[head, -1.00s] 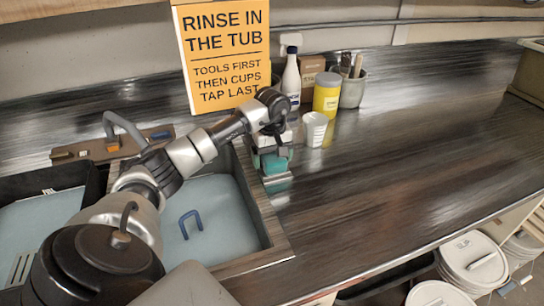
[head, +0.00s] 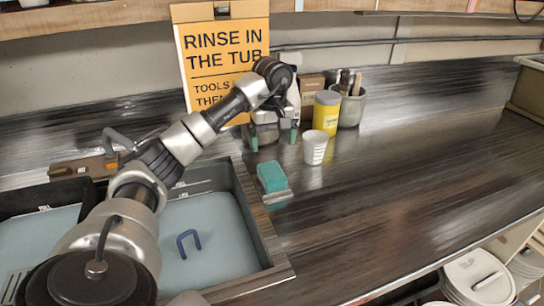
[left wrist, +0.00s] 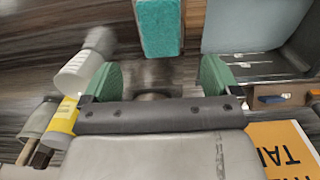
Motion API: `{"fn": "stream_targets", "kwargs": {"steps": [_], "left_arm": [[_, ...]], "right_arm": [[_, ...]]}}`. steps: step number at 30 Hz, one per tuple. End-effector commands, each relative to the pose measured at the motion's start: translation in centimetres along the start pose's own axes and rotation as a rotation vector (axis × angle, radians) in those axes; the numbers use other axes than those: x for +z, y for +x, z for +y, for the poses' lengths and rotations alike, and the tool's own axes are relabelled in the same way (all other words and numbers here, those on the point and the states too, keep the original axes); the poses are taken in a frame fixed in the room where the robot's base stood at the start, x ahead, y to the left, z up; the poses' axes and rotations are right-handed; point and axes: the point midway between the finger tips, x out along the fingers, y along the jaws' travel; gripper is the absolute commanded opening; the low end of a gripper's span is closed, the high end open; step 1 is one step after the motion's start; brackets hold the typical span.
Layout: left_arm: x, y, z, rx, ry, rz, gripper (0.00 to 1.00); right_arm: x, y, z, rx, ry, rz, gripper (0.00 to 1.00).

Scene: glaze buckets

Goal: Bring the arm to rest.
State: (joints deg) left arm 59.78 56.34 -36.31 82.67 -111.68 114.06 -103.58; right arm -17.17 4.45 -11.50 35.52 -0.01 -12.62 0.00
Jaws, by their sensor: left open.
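My left gripper (head: 273,140) is open and empty, raised above the counter in front of the orange sign. Its green fingertips also show in the left wrist view (left wrist: 157,82), spread apart. A teal sponge (head: 271,177) lies on a small light holder (head: 277,197) on the counter, right of the sink, apart from the gripper. The sponge also shows in the left wrist view (left wrist: 160,22), beyond the fingertips. My right gripper is not in view.
The sink (head: 240,220) with pale water holds a blue handle-shaped thing (head: 188,243). A white cup (head: 315,148), a yellow canister (head: 327,112) and a grey pot (head: 352,106) of tools stand right of the gripper. The orange sign (head: 225,50) is close behind it.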

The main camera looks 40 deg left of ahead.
Motion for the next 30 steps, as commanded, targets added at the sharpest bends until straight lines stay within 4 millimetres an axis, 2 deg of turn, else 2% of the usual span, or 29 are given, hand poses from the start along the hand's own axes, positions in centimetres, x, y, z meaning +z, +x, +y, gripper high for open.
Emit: {"fn": "stream_targets", "kwargs": {"steps": [5, 22, 30], "left_arm": [[0.0, -1.0, 0.0, 0.000, 0.000, 0.000, 0.90], [0.0, -1.2, 0.0, -0.001, 0.000, 0.000, 0.90], [0.0, -5.7, 0.0, 0.000, 0.000, 0.000, 0.90]], "right_arm": [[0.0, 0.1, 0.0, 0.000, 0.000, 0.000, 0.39], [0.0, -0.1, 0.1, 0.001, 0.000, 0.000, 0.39], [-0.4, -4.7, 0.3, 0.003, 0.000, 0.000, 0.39]]}}
